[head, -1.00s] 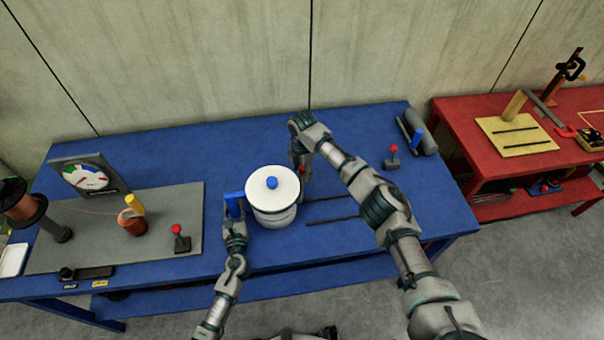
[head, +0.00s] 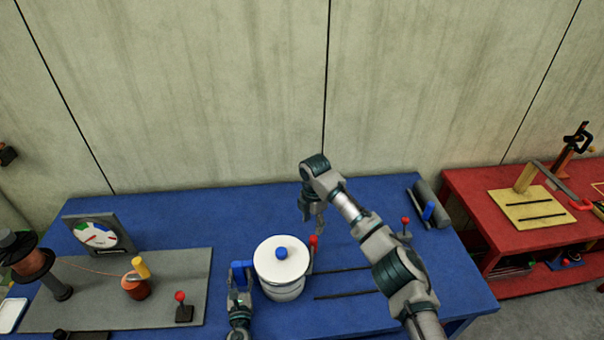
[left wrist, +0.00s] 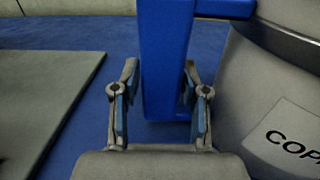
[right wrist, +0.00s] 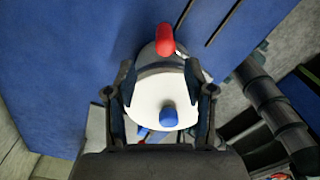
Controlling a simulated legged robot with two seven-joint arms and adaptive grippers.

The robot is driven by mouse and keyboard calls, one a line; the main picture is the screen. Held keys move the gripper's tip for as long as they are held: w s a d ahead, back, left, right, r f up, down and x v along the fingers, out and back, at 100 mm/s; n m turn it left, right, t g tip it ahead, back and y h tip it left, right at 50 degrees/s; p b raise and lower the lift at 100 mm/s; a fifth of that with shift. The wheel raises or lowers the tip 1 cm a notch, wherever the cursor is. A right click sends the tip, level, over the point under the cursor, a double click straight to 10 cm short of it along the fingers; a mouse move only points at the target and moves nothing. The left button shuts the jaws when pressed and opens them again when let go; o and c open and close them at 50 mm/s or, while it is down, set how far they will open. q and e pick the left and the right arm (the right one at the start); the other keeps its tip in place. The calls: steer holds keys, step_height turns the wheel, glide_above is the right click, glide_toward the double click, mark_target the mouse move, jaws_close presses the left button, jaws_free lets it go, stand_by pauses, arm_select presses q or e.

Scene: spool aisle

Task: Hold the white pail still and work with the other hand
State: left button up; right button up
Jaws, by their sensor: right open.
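The white pail (head: 283,287) stands upright on the blue bench with a white lid (head: 283,262) and blue knob (head: 281,253) on top. A blue handle (head: 241,276) is on its left and a red grip (head: 313,243) on its right. My left gripper (left wrist: 160,85) has its fingers closed on either side of the blue handle, beside the pail wall lettered "COP". My right gripper (head: 314,215) is open and empty, raised behind and above the red grip. In the right wrist view its fingers frame the lid (right wrist: 150,100), with the red grip (right wrist: 165,40) beyond, not between them.
A grey board (head: 190,270) at left carries a gauge (head: 97,236), a copper spool, an orange cup and a red-knobbed lever (head: 181,300). Two dark slots (head: 345,270) lie right of the pail. A grey cylinder (head: 433,203) is at back right; a red table (head: 480,220) stands beyond.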

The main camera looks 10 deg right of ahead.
arm_select(q)
steer(key=shift+o, duration=0.8)
arm_select(e)
steer(key=shift+a, duration=0.1)
